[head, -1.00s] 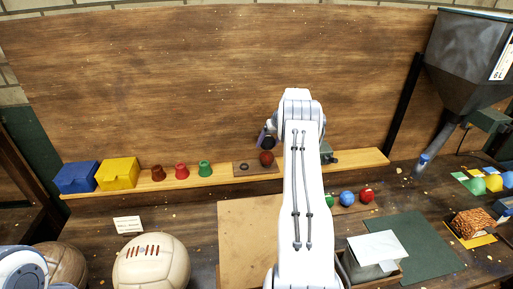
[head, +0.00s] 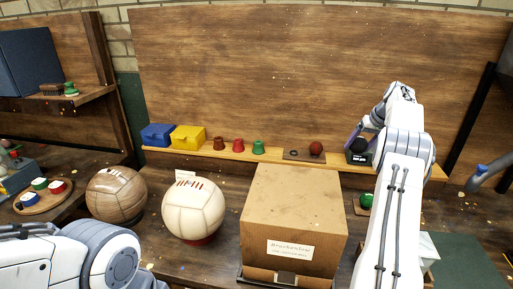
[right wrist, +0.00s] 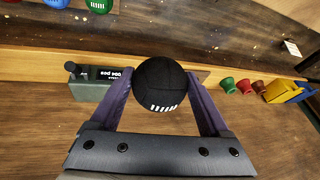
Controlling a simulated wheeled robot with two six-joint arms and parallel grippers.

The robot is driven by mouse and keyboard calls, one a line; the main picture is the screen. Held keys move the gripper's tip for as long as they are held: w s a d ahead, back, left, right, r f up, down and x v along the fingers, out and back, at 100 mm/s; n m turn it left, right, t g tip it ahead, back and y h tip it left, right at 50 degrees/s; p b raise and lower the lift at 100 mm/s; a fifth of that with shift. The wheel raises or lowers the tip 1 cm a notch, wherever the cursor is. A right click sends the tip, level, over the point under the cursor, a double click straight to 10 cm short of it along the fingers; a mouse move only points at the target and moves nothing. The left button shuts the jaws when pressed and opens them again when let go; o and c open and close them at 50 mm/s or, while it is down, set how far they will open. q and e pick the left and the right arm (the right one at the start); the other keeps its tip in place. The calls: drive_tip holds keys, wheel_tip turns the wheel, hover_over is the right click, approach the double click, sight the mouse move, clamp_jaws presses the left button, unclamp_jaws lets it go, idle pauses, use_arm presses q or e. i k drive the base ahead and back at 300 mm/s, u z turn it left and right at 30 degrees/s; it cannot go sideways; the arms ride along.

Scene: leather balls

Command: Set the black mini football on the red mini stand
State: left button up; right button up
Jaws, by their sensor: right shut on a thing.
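The black mini football (right wrist: 160,84) is between the two purple fingers of my right gripper (right wrist: 160,95), which is shut on it. In the head view the black ball (head: 360,145) shows in front of the back board, just above a small grey device on the shelf; the gripper (head: 360,139) is partly hidden by its own arm. The red mini stand (head: 238,146) stands empty on the shelf, left of the ball, between a brown stand (head: 219,144) and a green stand (head: 258,147). The red stand also shows in the right wrist view (right wrist: 244,87). My left gripper is out of view.
A dark tray with a dark red ball (head: 316,148) lies on the shelf between the stands and my right gripper. The grey device (head: 358,158) is beneath the gripper. Yellow (head: 188,138) and blue (head: 157,135) boxes stand left. A tall cardboard box (head: 293,215) is in front.

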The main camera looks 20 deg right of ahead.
sight(238, 140)
drive_tip(key=z, duration=0.15)
drive_tip(key=k, duration=0.3)
drive_tip(key=u, duration=1.25)
drive_tip(key=i, duration=1.15)
drive_tip(key=z, duration=0.6)
drive_tip(key=i, duration=0.5)
drive_tip(key=z, duration=0.5)
